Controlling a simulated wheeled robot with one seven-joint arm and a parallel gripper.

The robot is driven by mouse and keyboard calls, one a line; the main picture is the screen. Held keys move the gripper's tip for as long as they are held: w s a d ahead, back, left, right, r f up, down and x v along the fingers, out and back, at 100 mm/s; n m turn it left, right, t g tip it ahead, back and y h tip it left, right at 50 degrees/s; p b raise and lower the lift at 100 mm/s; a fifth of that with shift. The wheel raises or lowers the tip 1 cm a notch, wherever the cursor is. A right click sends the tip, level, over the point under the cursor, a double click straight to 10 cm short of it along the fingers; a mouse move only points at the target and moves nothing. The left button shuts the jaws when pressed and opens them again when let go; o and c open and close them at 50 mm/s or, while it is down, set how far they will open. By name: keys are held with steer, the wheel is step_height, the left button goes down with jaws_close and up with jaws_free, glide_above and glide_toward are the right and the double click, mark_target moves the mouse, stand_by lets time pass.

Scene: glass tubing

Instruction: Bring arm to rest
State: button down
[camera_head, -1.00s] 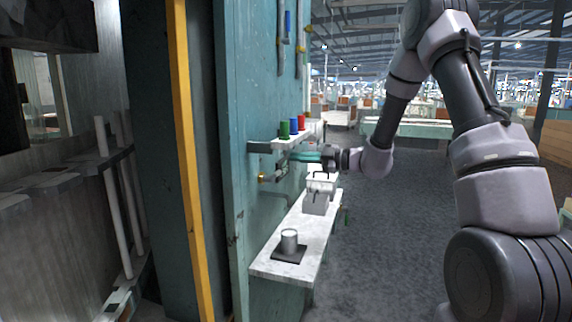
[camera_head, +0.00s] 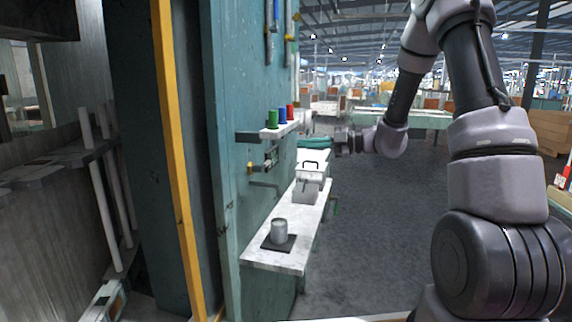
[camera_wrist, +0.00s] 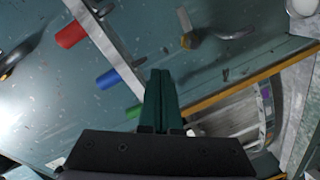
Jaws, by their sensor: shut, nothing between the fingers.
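My gripper (camera_head: 316,141) is at the end of my arm, in front of the teal wall panel and to the right of the small shelf in the head view. In the wrist view my gripper (camera_wrist: 161,84) shows its two green fingers pressed together with nothing between them. My arm reaches forward and left from the right side of the head view, raised above the marble bench. The fingers look apart from the shelf and the wall, though the exact gap is hard to judge.
A shelf (camera_head: 250,137) carries green (camera_head: 272,119), blue (camera_head: 283,115) and red (camera_head: 290,111) cylinders. Below, a marble bench (camera_head: 262,256) holds a grey cup (camera_head: 279,230) on a dark pad and a handled box (camera_head: 306,195). A yellow post (camera_head: 180,190) stands left. Open floor lies right of the bench.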

steer(key=s+d+r+n+g+h, duration=0.1)
steer(key=s+r+n+g+h, duration=0.2)
steer(key=s+n, duration=0.75)
steer(key=s+d+r+n+h, duration=0.1)
steer(key=s+r+n+h, duration=0.3)
steer(key=s+n, duration=0.65)
steer(key=s+d+r+n+t+h, duration=0.2)
steer(key=d+n, duration=0.3)
steer(key=n, duration=0.5)
steer(key=s+d+r+n+t+h, duration=0.2)
steer(key=s+d+n+t+h, duration=0.1)
steer(key=n, duration=0.8)
steer(key=s+d+h, duration=0.1)
steer(key=d+h, duration=0.1)
steer(key=shift+d, duration=0.35)
